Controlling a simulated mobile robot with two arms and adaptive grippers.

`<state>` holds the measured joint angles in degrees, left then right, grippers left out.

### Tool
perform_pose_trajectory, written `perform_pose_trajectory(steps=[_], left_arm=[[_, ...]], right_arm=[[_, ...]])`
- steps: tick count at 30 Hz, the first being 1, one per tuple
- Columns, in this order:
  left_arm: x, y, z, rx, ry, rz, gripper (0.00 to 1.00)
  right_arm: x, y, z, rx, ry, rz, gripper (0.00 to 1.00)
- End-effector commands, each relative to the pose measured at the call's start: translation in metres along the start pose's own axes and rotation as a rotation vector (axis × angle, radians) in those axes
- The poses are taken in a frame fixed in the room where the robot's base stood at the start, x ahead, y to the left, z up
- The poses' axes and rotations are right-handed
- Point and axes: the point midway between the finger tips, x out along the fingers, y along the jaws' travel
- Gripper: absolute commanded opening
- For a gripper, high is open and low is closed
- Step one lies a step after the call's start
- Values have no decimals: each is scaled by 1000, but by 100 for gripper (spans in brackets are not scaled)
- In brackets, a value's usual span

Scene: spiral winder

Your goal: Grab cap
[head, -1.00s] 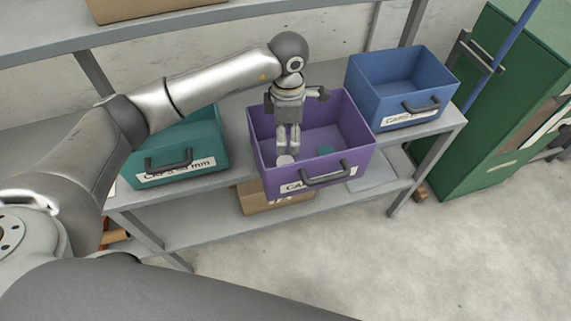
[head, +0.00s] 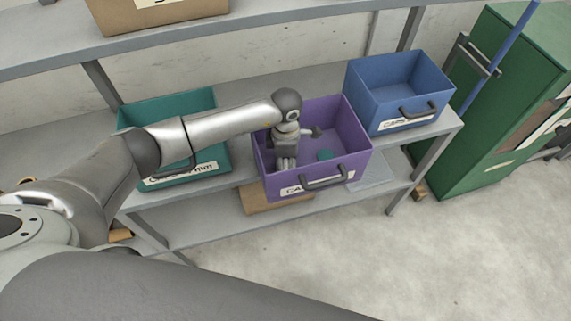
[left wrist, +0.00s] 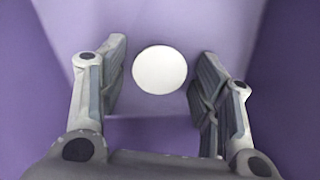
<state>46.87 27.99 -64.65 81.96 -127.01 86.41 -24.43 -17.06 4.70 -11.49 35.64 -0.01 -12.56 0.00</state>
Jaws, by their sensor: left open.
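A round white cap (left wrist: 160,69) lies on the floor of the purple bin, seen from above in the left wrist view. My left gripper (head: 286,163) points down inside the bin. In the left wrist view its fingers are spread, one on each side of the white cap, with a gap on both sides. In the head view the gripper hides the white cap. My right gripper is out of view.
The purple bin's walls surround the gripper. A teal bin (head: 215,115) stands to its left and a blue bin (head: 400,75) to its right on the grey shelf (head: 235,182). A cardboard box (head: 160,14) sits on the upper shelf. A green cabinet (head: 505,85) stands at the right.

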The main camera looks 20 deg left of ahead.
Motion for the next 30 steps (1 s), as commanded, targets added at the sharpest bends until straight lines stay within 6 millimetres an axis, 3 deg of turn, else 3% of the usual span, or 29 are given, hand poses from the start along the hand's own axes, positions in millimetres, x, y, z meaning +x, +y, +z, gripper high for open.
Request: perform_pose_trajectory(steps=[2, 7, 19, 23, 30], left_arm=[[0, 0, 0, 0, 0, 0, 56], [0, 0, 0, 0, 0, 0, 34], [-5, 1, 0, 0, 0, 1, 34], [-22, 2, 0, 0, -1, 4, 34], [-70, 2, 0, 1, -2, 5, 34]], right_arm=[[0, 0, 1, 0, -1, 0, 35], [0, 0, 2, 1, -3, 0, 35], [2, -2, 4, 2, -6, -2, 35], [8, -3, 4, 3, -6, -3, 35], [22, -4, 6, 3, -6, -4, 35]])
